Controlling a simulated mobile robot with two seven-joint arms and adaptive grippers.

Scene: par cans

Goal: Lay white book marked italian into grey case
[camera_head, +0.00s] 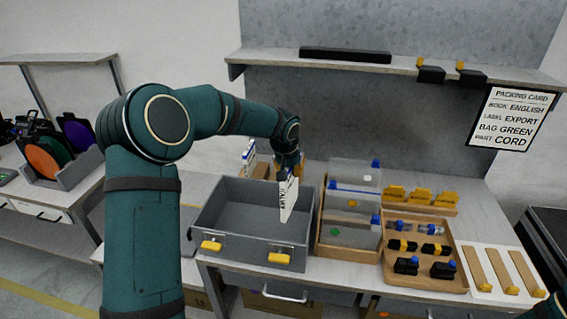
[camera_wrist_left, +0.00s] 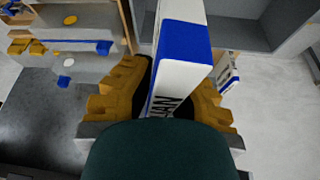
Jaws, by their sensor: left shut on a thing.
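My right gripper is out of view.
More books (camera_head: 253,160) stand behind the case, partly hidden. A divider rack with clear bags (camera_head: 350,205) stands close to the right of the case. Further right is a wooden tray (camera_head: 455,262) of small parts. A packing card (camera_head: 513,115) reads "BOOK ENGLISH".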

